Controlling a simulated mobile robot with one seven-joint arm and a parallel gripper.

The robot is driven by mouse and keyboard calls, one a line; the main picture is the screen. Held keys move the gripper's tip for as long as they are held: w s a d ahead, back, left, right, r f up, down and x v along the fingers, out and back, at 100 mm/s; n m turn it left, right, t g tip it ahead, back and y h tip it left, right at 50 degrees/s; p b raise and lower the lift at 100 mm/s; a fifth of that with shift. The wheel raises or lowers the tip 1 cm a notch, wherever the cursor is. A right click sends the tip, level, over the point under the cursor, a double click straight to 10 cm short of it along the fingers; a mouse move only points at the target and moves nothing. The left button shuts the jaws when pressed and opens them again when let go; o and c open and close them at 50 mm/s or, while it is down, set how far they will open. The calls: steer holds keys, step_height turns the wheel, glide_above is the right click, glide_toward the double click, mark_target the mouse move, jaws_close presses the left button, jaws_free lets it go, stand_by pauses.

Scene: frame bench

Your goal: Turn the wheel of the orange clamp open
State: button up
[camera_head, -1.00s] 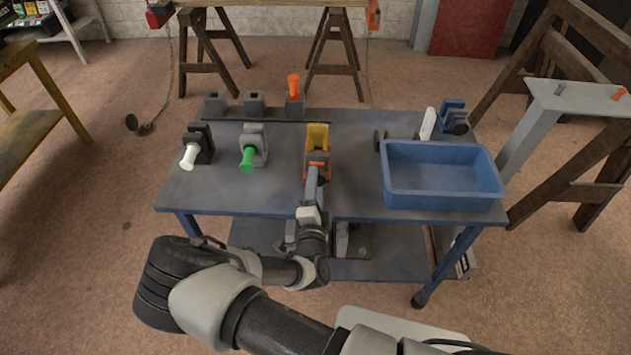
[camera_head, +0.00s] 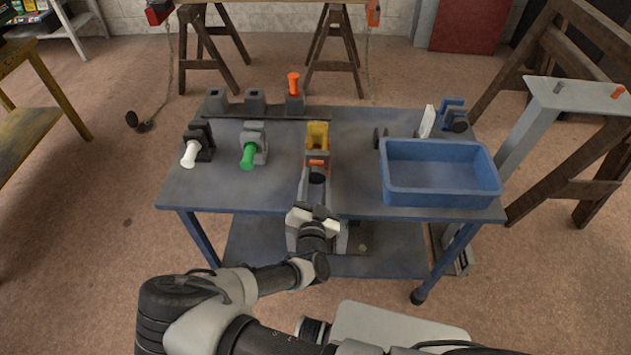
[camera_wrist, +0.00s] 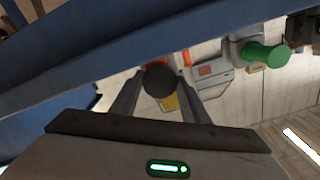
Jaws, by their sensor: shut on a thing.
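The orange clamp (camera_head: 318,162) stands near the middle of the blue table, with a yellow piece (camera_head: 317,135) in its top. Its dark round wheel (camera_head: 317,178) faces the front edge; in the wrist view the wheel (camera_wrist: 160,82) sits between my two fingers. My gripper (camera_head: 316,183) reaches in from the front and is shut on the wheel, one finger on each side. In the wrist view my gripper (camera_wrist: 160,75) hides part of the clamp, and the wheel's turn angle cannot be read.
A green-handled clamp (camera_head: 252,150) and a white-handled one (camera_head: 195,148) stand to the left. A blue bin (camera_head: 440,198) is at the right. A row of grey holders (camera_head: 255,102), one with an orange peg (camera_head: 294,84), lies behind. The table's front edge runs under my wrist.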

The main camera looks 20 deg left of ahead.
steer(key=shift+n, duration=0.5)
steer(key=o, duration=1.1)
steer(key=shift+c, duration=0.2)
